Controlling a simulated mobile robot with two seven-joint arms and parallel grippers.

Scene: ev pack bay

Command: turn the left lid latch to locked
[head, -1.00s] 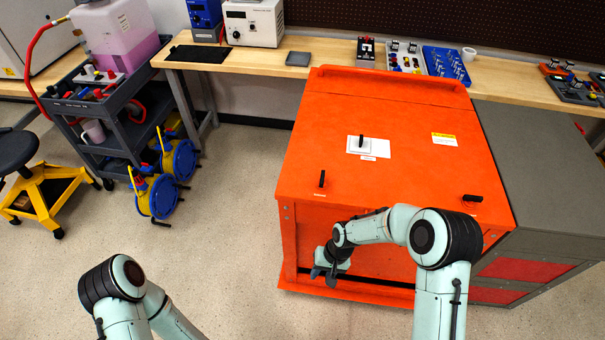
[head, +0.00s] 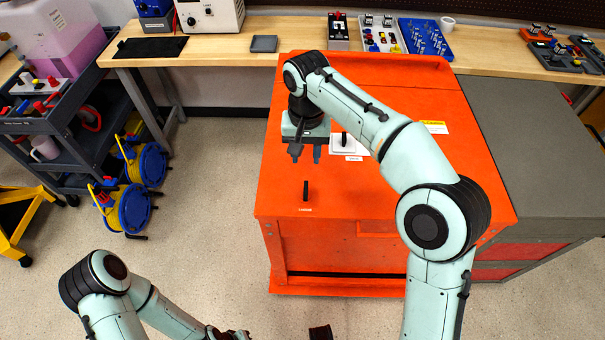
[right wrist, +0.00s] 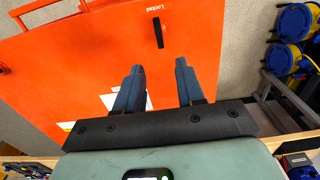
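The left lid latch (head: 305,190) is a black bar near the front left corner of the orange lid (head: 350,195). In the head view it points front to back, with a small white label at its front end. In the right wrist view the latch (right wrist: 158,33) lies in line with the gap between my fingers, and the label reads "Locked". My right gripper (head: 306,153) is open and empty above the lid, behind the latch and apart from it; its spread fingers (right wrist: 159,72) also show in the right wrist view.
My right arm covers the lid's front right area. A workbench (head: 205,50) with instruments runs behind. A dark cart (head: 60,150) and cable reels (head: 125,208) stand left, with open floor between.

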